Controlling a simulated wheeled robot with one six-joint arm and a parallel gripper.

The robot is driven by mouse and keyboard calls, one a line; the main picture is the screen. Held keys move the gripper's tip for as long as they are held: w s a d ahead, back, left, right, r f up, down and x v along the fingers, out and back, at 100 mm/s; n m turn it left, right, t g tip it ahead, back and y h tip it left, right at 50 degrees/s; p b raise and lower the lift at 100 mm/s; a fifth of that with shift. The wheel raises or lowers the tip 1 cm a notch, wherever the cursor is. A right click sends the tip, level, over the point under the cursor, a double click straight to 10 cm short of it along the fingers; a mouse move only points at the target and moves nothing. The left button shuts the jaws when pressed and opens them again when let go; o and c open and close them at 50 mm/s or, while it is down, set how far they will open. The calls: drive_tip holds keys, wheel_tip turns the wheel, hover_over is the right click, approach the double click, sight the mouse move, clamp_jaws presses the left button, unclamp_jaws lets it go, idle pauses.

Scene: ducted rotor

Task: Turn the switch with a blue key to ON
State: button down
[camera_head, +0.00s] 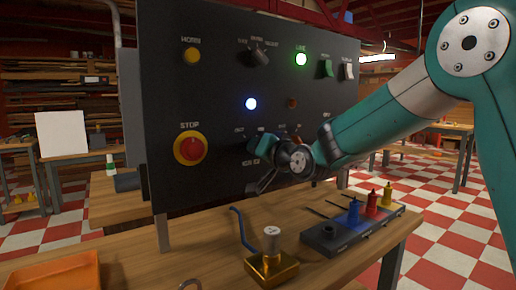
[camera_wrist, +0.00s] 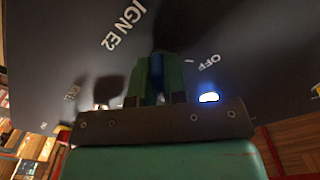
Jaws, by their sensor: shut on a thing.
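In the wrist view, my gripper (camera_wrist: 160,75) is shut on the blue key (camera_wrist: 157,70) of a switch on the dark panel (camera_wrist: 235,35). Only a thin blue strip shows between the green fingers. The label IGN E2 is to its left and the label OFF to its right. The ON label and the key's exact angle are not clear. In the head view, my gripper (camera_head: 262,150) is against the lower middle of the panel (camera_head: 215,80) and covers the switch there.
The panel also carries a red STOP button (camera_head: 190,148), a yellow horn button (camera_head: 191,55), a rotary knob (camera_head: 260,55), a lit green lamp (camera_head: 301,59) and a lit white-blue lamp (camera_head: 251,104). A brass block (camera_head: 271,268) and a rack of small bottles (camera_head: 335,237) stand on the bench below.

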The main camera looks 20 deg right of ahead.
drive_tip(key=shift+m, duration=0.7)
drive_tip(key=c, duration=1.2)
unclamp_jaws()
drive_tip(key=shift+o, duration=0.2)
drive_tip(key=b+v, duration=0.2)
drive_tip(key=v, duration=1.5)
drive_tip(key=shift+s, duration=0.25)
